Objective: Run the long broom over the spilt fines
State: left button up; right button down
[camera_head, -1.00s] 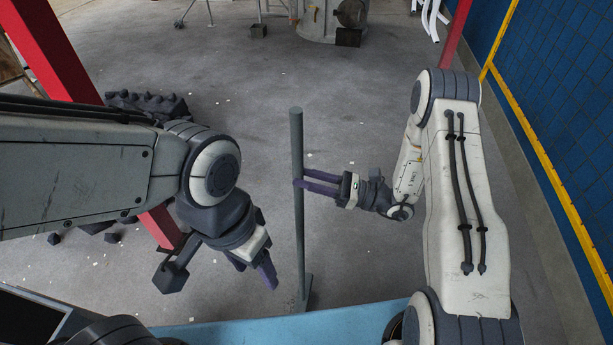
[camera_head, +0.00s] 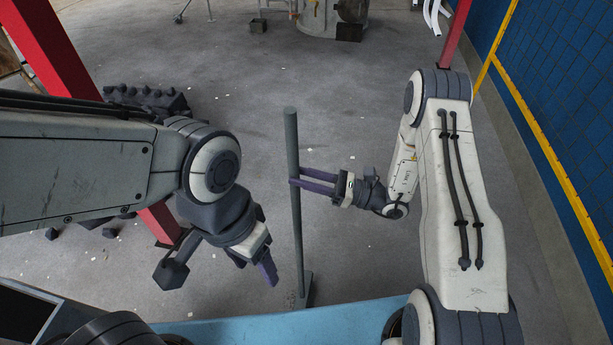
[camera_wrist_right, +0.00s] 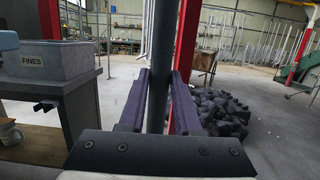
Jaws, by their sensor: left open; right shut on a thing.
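The long broom's grey pole (camera_head: 293,150) stands nearly upright, leaning slightly. Its low, narrow head (camera_head: 307,290) is at the floor, partly cut off by a blue surface in front. My right gripper (camera_head: 296,181) is shut on the pole in its upper half. In the right wrist view the pole (camera_wrist_right: 161,60) stands between the two purple fingers. My left gripper (camera_head: 265,272) is open and empty, low and to the left of the pole, apart from it. A few small dark specks (camera_head: 292,300) lie beside the broom head; I cannot tell if these are the fines.
A dark rubble pile (camera_wrist_right: 222,115) lies right, by a red post (camera_wrist_right: 187,40). A blue wall (camera_head: 555,90) with yellow rail bounds the right. The middle floor is open.

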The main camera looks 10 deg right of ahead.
jog(key=f+x, duration=0.2)
jog(key=x, duration=1)
jog(key=shift+w+a+f+b, duration=0.2)
jog(key=shift+w+a+b, duration=0.1)
jog(key=shift+a, duration=0.35)
jog(key=shift+d, duration=0.1)
jog(key=s+d+r+p, duration=0.2)
jog(key=d, duration=0.4)
jog(key=s+d+r+p, duration=0.2)
jog(key=d+r, duration=0.1)
jog(key=d, duration=0.4)
jog(key=shift+s+d, duration=0.15)
jog(key=shift+s, duration=0.05)
jog(key=shift+d+f, duration=0.1)
jog(key=shift+s+d+t+y+b, duration=0.2)
jog(key=shift+d+t+y+b, duration=0.1)
jog(key=shift+d+b, duration=0.25)
jog(key=shift+d, duration=0.1)
